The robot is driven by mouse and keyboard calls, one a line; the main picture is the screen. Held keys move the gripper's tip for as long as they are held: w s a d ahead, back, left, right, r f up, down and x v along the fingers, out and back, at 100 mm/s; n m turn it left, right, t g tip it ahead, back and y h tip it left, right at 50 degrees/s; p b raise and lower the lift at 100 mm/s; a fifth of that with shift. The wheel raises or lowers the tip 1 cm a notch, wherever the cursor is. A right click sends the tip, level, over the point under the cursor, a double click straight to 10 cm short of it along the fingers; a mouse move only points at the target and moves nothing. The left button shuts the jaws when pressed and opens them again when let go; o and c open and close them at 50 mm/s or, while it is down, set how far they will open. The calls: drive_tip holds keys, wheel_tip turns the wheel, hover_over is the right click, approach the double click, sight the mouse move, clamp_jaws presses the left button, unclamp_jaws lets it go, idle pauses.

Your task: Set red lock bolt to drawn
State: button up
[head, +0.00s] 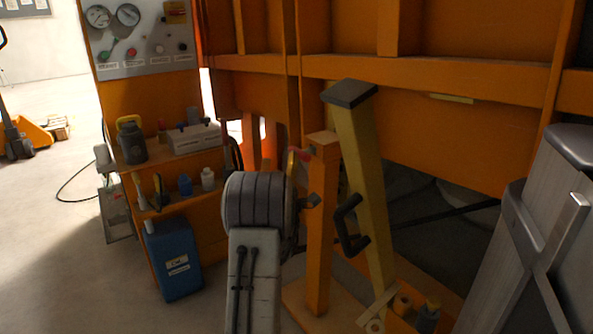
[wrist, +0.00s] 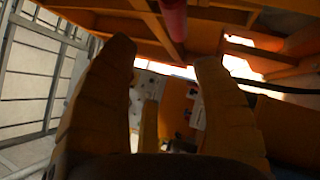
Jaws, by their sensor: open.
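The red lock bolt (head: 307,153) shows as a small red piece at the upper left side of the upright orange post (head: 321,235). In the wrist view a red rod (wrist: 173,18), seemingly the bolt, comes down from the top edge in the gap between the fingertips. My gripper (wrist: 164,55) is open, its two fingers apart, with clear gaps between them and the rod. Whether the rod lies between the fingers or beyond them I cannot tell. In the head view my grey arm hides most of the gripper beside the post.
A yellow leaning beam (head: 362,180) with a black handle (head: 350,224) stands right of the post. An orange shelf unit with bottles and a blue canister (head: 173,258) stands left. A large orange frame (head: 430,70) rises behind. Floor is open at the far left.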

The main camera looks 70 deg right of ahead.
sight(296, 149)
drive_tip(key=shift+g+h, duration=0.5)
drive_tip(key=shift+h, duration=0.1)
drive_tip(key=shift+s+d+r+b, duration=0.2)
drive_tip(key=shift+d+b, duration=0.15)
drive_tip(key=shift+d, duration=0.85)
drive_tip(key=shift+s+d+r+b, duration=0.2)
drive_tip(key=shift+d+b, duration=0.1)
drive_tip(key=shift+d, duration=0.95)
drive_tip(key=shift+s+d+r+b, duration=0.2)
drive_tip(key=shift+d+b, duration=0.15)
drive_tip(key=shift+d, duration=0.85)
drive_tip(key=shift+r, duration=0.1)
clamp_jaws()
